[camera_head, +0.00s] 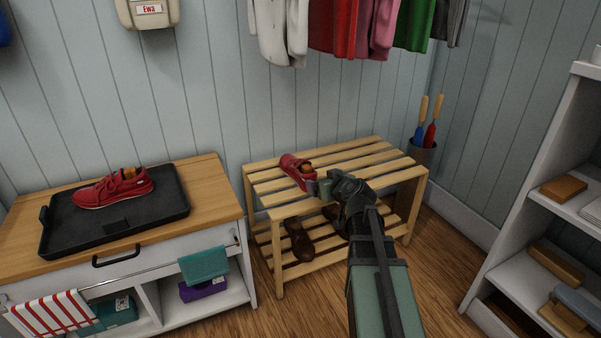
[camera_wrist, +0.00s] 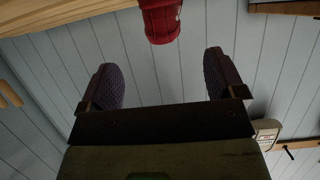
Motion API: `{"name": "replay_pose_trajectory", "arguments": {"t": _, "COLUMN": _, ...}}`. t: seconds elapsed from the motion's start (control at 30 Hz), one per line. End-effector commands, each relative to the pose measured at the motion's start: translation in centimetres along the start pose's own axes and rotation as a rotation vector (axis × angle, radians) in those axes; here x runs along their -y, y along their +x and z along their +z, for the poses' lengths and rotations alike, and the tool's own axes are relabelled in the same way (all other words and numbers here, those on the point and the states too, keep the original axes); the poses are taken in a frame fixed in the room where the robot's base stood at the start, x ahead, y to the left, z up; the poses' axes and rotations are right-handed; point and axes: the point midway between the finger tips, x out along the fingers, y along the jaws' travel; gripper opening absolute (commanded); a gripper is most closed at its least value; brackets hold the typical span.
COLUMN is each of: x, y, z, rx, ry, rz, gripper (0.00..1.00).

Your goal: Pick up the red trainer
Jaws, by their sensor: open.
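One red trainer (camera_head: 299,170) lies on the top slats of the wooden shoe rack (camera_head: 392,176). My gripper (camera_head: 318,188) is open, close to this trainer's near end in the head view; I cannot tell whether they touch there. In the wrist view a red trainer's end (camera_wrist: 162,20) shows at the top, beyond and between my two spread fingers (camera_wrist: 161,78), with nothing held between them. A second red trainer (camera_head: 113,188) sits on a black tray (camera_head: 150,225) on the wooden-topped cabinet at left.
Brown shoes (camera_head: 298,241) stand on the rack's lower shelf, partly behind my arm. Clothes (camera_head: 335,28) hang above the rack. A pot with two coloured-handled tools (camera_head: 424,152) stands behind its right end. White shelves (camera_head: 540,170) stand at right. The rack's top looks otherwise clear.

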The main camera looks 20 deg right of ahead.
Motion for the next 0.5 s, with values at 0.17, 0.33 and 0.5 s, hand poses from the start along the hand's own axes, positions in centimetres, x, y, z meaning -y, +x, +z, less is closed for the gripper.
{"name": "replay_pose_trajectory", "arguments": {"t": 0.17, "x": 0.0, "y": 0.8, "z": 0.1, "rx": 0.001, "ry": -0.011, "rz": -0.003, "gripper": 0.89}}
{"name": "replay_pose_trajectory", "arguments": {"t": 0.33, "x": 0.0, "y": 4.3, "z": 0.3, "rx": 0.001, "ry": -0.010, "rz": -0.004, "gripper": 0.89}}
{"name": "replay_pose_trajectory", "arguments": {"t": 0.5, "x": 0.1, "y": 5.8, "z": 0.1, "rx": 0.002, "ry": -0.009, "rz": -0.004, "gripper": 0.89}}
